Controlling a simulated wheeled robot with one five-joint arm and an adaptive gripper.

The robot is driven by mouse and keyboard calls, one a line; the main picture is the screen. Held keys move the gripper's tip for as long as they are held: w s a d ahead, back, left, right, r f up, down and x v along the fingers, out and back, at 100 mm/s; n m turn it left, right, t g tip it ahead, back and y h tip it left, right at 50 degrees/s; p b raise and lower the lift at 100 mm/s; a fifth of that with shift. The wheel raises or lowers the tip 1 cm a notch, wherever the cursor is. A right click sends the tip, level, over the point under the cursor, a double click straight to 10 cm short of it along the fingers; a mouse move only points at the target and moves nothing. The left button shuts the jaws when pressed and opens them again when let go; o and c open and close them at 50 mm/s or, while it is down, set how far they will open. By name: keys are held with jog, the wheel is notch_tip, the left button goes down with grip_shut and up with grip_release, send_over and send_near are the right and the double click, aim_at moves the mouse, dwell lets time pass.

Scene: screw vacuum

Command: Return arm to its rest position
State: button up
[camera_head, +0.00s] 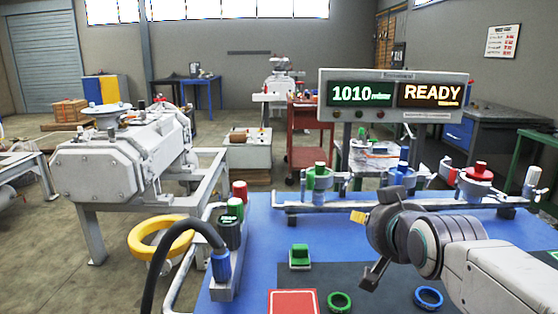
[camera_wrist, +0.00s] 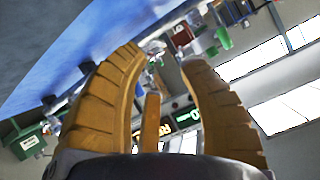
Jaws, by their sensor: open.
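My arm reaches in from the right edge of the head view, above the blue table (camera_head: 262,232). My gripper shows there only as a small yellow part (camera_head: 358,216) beyond the dark wrist, which hides most of it. In the wrist view, the two ribbed tan fingers of my gripper (camera_wrist: 160,62) stand apart with nothing held between them. The wrist picture is tilted, with the blue tabletop at its upper left. The display panel (camera_head: 392,78) at the back reads 1010 and READY.
On the table are a green block (camera_head: 300,256), a red square (camera_head: 293,302), a green ring (camera_head: 340,301) and a blue ring (camera_head: 428,297). A pipe with red, green and blue valves (camera_head: 400,185) runs along the back. A black hose (camera_head: 172,238) arches at left.

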jog(key=s+r+n+g+p, duration=0.2)
jog(key=s+r+g+p, duration=0.1)
jog(key=s+p, duration=0.9)
jog(key=s+r+n+g+p, duration=0.1)
jog(key=s+r+g+p, duration=0.3)
jog(key=s+p, duration=0.8)
jog(key=shift+r+n+g, duration=0.15)
jog(key=shift+n+g, duration=0.25)
jog(key=shift+g, duration=0.7)
